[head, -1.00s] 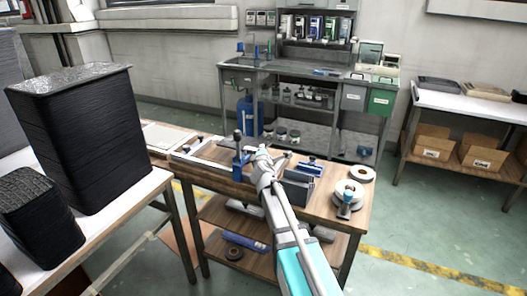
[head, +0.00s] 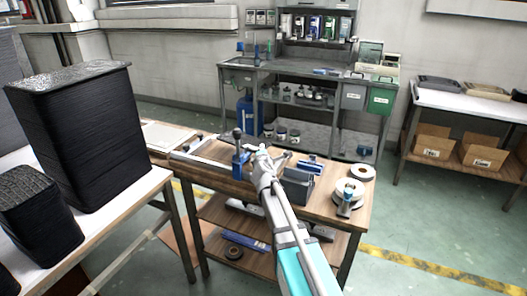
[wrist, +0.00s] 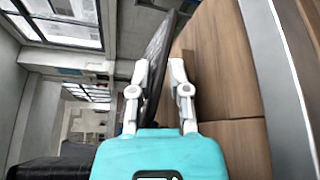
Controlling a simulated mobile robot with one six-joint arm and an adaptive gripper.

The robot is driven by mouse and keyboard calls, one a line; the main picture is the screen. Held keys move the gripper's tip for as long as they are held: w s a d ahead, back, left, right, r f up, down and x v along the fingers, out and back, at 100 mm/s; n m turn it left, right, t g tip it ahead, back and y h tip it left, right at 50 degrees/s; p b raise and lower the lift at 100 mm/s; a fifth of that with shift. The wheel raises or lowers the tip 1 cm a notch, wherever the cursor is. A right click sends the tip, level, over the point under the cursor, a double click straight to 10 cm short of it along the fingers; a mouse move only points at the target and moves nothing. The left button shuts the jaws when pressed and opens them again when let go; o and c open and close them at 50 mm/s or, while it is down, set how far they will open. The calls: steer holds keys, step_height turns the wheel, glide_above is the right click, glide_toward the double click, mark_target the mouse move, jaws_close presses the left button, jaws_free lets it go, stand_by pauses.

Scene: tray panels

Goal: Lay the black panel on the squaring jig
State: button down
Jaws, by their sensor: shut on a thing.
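My gripper (head: 263,156) is over the wooden workbench, close beside a blue upright clamp (head: 240,158). In the wrist view its two white fingers (wrist: 158,80) are shut on a dark, textured black panel (wrist: 159,58), seen nearly edge-on. The panel stands out past the fingertips, beside the wooden surface. I cannot make out the held panel in the head view. The squaring jig seems to be the bench-top fixture with a pale metal rail (head: 204,164) left of the gripper. A metal strip (wrist: 275,85) also shows along the wood in the wrist view.
A tall black stack (head: 85,140) and a shorter one (head: 38,205) stand on a white table (head: 125,205) at left. A grey box (head: 297,188) and white tape rolls (head: 350,189) occupy the bench's right side. A grey shelved workbench (head: 310,80) stands behind.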

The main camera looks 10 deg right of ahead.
steer(key=shift+w+f, duration=0.1)
steer(key=shift+f, duration=0.05)
stand_by(0.7)
steer(key=c, duration=0.7)
jaws_free()
steer(key=shift+a+f, duration=0.1)
steer(key=shift+c, duration=0.2)
steer(key=shift+o, duration=1.2)
steer(key=shift+r, duration=0.2)
